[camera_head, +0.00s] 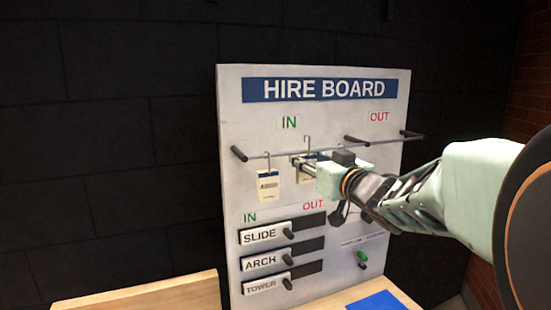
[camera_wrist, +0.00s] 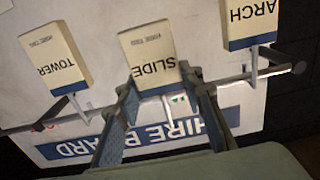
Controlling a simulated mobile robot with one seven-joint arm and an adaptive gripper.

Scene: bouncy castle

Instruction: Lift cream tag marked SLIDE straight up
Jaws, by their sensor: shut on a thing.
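The cream SLIDE tag (camera_wrist: 148,58) is the middle of three tags, upside down in the wrist view. My gripper (camera_wrist: 163,82) has its fingers on either side of the tag's hanging end and is shut on it. In the head view my gripper (camera_head: 307,163) is at the rail and mostly hides this tag. The tag is still close to the rail (camera_wrist: 235,78); whether its hook touches the rail is unclear.
The ARCH tag (camera_wrist: 250,22) and TOWER tag (camera_wrist: 57,58) hang on either side. The white hire board (camera_head: 232,120) has sliders below, including a SLIDE slider (camera_head: 266,235). A wooden surface (camera_head: 150,297) and blue sheet (camera_head: 377,301) lie in front.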

